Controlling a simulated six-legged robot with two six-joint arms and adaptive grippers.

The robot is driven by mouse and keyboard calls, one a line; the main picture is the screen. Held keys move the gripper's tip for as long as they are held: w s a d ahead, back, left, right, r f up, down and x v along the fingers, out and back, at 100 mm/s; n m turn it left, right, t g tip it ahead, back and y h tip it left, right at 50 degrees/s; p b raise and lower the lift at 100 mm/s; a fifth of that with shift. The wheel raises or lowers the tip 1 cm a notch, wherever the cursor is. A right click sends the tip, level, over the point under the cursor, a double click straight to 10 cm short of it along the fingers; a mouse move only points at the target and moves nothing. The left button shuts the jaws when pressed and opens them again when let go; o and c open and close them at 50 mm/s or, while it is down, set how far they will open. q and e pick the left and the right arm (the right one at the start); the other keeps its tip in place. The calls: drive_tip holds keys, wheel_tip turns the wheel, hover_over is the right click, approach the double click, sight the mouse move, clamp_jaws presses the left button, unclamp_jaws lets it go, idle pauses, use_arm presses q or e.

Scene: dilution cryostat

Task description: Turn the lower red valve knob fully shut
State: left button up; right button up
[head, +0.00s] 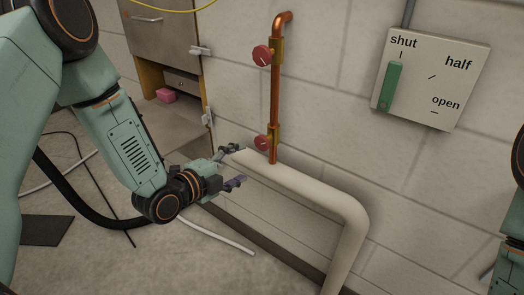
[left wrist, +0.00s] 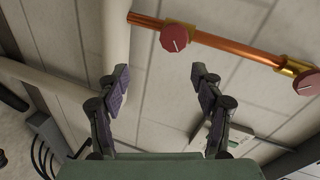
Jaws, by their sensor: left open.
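The lower red valve knob (head: 263,143) sits on a brass fitting near the foot of a vertical copper pipe (head: 275,95). The upper red knob (head: 262,55) is higher on the same pipe. My left gripper (head: 235,166) is open and empty, left of and slightly below the lower knob, apart from it. In the left wrist view the lower knob (left wrist: 175,37) shows beyond and above the open fingers (left wrist: 158,76), with a pale line on its face. The upper knob (left wrist: 305,84) is at the right edge there. My right gripper is not visible.
A thick cream pipe (head: 310,190) runs just below the lower knob and bends down at right. A wall panel (head: 455,75) marked shut, half and open has a green pointer (head: 391,86) under "shut". A cabinet (head: 165,40) with a pink object (head: 166,96) stands at left. Cables lie on the floor.

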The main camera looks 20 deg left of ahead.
sight(261, 145)
use_arm(q)
wheel_tip(261, 145, down, 4)
drive_tip(key=n+b, duration=0.1)
drive_tip(key=n, duration=0.5)
drive_tip(key=w+d+r+n+t+b, duration=0.1)
drive_tip(key=w+n, duration=0.2)
drive_tip(key=n, duration=0.1)
drive_tip(key=w+d+n+t, duration=0.1)
drive_tip(key=w+n, duration=0.3)
drive_tip(key=w+r+n+t+b, duration=0.1)
drive_tip(key=w+n, duration=0.2)
drive_tip(key=shift+w+d+r+n+h+b, duration=0.3)
drive_tip(key=shift+w+d+r+n+b, duration=0.05)
drive_tip(key=shift+w+d+n, duration=0.05)
drive_tip(key=shift+w+d, duration=0.1)
drive_tip(key=shift+w, duration=0.25)
drive_tip(key=c, duration=1.2)
